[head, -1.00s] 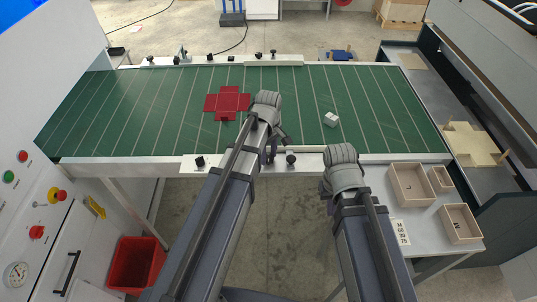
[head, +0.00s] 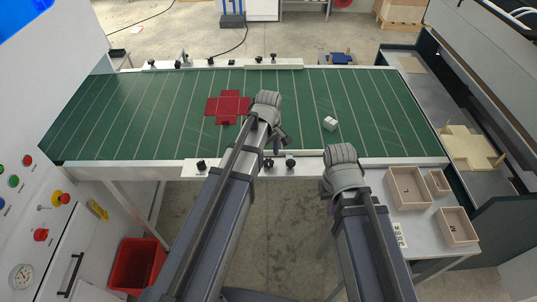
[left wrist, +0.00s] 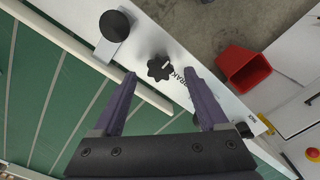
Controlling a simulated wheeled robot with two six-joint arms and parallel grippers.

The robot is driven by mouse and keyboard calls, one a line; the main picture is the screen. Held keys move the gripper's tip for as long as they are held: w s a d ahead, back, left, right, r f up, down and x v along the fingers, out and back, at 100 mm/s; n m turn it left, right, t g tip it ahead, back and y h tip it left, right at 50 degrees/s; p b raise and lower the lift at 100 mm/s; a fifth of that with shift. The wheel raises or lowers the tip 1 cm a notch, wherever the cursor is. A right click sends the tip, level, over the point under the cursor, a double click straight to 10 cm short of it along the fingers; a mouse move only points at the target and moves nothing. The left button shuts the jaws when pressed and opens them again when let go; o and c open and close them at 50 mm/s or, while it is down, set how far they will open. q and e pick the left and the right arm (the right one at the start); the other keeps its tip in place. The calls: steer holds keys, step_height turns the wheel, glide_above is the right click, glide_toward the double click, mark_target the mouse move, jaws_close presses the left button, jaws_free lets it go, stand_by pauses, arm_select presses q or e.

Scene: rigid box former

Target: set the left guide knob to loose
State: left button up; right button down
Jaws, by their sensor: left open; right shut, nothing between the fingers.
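A black star-shaped knob (left wrist: 161,68) with a light pointer mark sits on a white plate with lettering in the left wrist view. It seems to be the black knob (head: 268,163) on the near rail in the head view. My left gripper (left wrist: 163,95) is open, one finger to each side of this knob in the picture; I cannot tell the height gap. In the head view my left gripper (head: 278,143) is over the belt's near edge, beside the knob. My right gripper (head: 343,160) is at the near rail further right; its fingers are mostly hidden.
A round black knob (left wrist: 115,25) stands close to the star knob. Another black knob (head: 201,166) is on the plate's left part. A red bin (head: 139,265) stands below left.

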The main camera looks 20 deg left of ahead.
mark_target(269, 162)
arm_select(q)
step_height(269, 162, up, 6)
steer(key=p, duration=0.4)
steer(key=shift+f+p, duration=0.15)
steer(key=shift+p, duration=0.2)
arm_select(e)
step_height(269, 162, up, 6)
steer(key=shift+f, duration=0.2)
arm_select(q)
steer(key=shift+f, duration=0.1)
arm_select(e)
steer(key=shift+f, duration=0.1)
